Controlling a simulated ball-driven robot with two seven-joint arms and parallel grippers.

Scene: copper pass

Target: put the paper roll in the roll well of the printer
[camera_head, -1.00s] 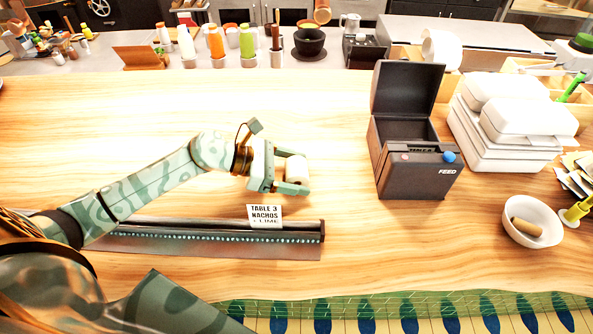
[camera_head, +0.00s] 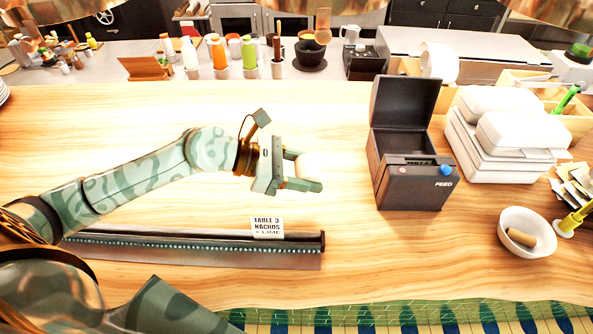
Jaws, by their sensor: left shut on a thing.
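The printer (camera_head: 413,187) is a dark box on the counter, right of centre. Its lid (camera_head: 404,103) stands open and its well shows behind the front panel with a blue button and the word FEED. My left gripper (camera_head: 308,172) is shut on the white paper roll (camera_head: 307,167), part of which the fingers hide. It holds the roll above the counter, to the left of the printer and apart from it. My right gripper is not in view.
A white bowl (camera_head: 513,220) with a small brown tube stands right of the printer. White boxes (camera_head: 490,160) are stacked beside the printer. A ticket rail (camera_head: 190,249) with a "TABLE 3" slip (camera_head: 267,228) lies in front. The counter between roll and printer is clear.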

